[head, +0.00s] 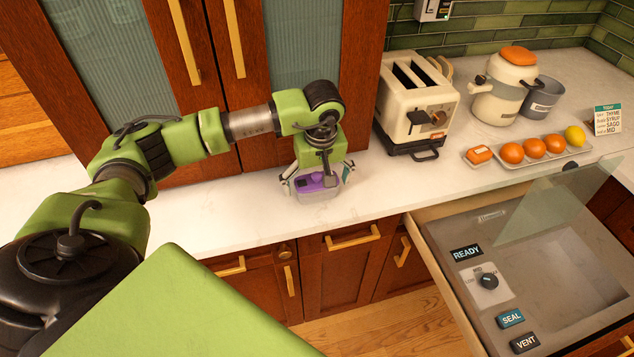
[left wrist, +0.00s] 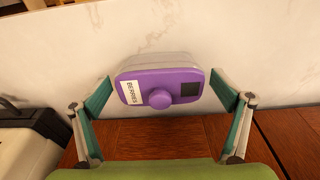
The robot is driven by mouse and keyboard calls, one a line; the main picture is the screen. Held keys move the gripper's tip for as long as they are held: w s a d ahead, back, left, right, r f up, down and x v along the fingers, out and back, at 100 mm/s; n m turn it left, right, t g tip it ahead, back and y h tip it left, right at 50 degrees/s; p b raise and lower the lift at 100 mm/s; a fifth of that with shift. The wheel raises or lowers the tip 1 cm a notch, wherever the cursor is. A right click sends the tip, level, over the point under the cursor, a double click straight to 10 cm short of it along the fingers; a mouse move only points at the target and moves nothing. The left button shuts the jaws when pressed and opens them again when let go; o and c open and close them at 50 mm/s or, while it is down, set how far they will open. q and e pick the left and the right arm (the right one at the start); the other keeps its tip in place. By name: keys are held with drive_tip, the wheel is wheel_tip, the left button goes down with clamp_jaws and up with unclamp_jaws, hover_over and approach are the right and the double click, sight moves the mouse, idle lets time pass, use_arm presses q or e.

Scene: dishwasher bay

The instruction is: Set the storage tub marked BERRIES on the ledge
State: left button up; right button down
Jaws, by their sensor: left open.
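The storage tub (head: 322,194) has a clear greyish body and a purple lid. It appears to stand on the pale marble counter (head: 240,222) in front of the wooden cabinets. In the left wrist view the lid (left wrist: 160,78) carries a white BERRIES label (left wrist: 131,92), a round knob and a dark square. My left gripper (head: 317,178) points down over the tub, open. In the left wrist view its fingers (left wrist: 168,103) are on either side of the lid, with gaps visible. I cannot tell which surface is the ledge. My right gripper is not in view.
A cream toaster (head: 418,104) stands right of the tub. Further right are a lidded pot (head: 504,92), a grey pot (head: 542,98) and a tray of fruit (head: 519,161). An open drawer unit (head: 447,232) with a raised glass lid juts out at right. The counter left of the tub is clear.

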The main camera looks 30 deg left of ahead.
sight(319, 186)
use_arm(q)
drive_tip(key=shift+r, duration=0.1)
drive_tip(key=shift+r, duration=0.15)
wheel_tip(319, 186, up, 12)
drive_tip(key=s+d+b, duration=0.1)
drive_tip(key=b, duration=0.2)
drive_tip(key=shift+d, duration=0.2)
